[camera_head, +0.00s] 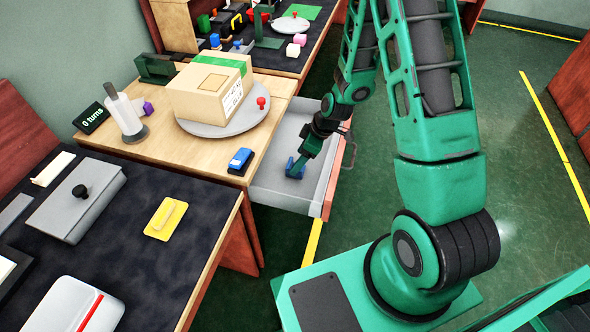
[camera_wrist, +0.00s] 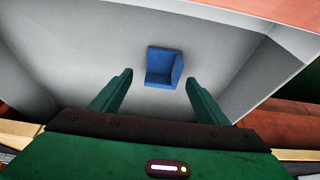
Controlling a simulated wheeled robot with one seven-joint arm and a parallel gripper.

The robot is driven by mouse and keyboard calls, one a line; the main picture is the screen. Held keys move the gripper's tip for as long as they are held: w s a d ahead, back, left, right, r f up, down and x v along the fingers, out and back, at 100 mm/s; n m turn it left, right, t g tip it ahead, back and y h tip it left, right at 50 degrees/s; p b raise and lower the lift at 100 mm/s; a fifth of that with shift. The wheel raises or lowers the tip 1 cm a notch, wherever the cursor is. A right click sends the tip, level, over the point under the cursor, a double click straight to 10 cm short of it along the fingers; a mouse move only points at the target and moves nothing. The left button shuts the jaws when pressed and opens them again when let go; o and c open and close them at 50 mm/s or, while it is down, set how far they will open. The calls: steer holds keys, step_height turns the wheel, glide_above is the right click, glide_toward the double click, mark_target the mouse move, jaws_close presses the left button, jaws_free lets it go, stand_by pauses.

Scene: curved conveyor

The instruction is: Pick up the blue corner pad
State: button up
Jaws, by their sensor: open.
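The blue corner pad (camera_wrist: 164,67) lies on the grey floor of an open drawer (camera_head: 262,185). In the wrist view it sits just beyond my fingertips, roughly centred between them. In the head view the pad (camera_head: 295,169) is partly covered by my gripper (camera_head: 297,162), which reaches down into the drawer from above. In the wrist view my gripper (camera_wrist: 158,77) is open, with its two green fingers apart and nothing between them. I cannot tell how far above the drawer floor the fingertips are.
The drawer's reddish front (camera_head: 334,175) and side walls surround the gripper. Green floor lies open to the right.

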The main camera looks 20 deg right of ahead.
mark_target(291, 162)
steer(key=x, duration=0.4)
steer(key=shift+s+a, duration=0.1)
steer(key=shift+a, duration=0.05)
steer(key=c, duration=1.1)
steer(key=shift+r, duration=0.1)
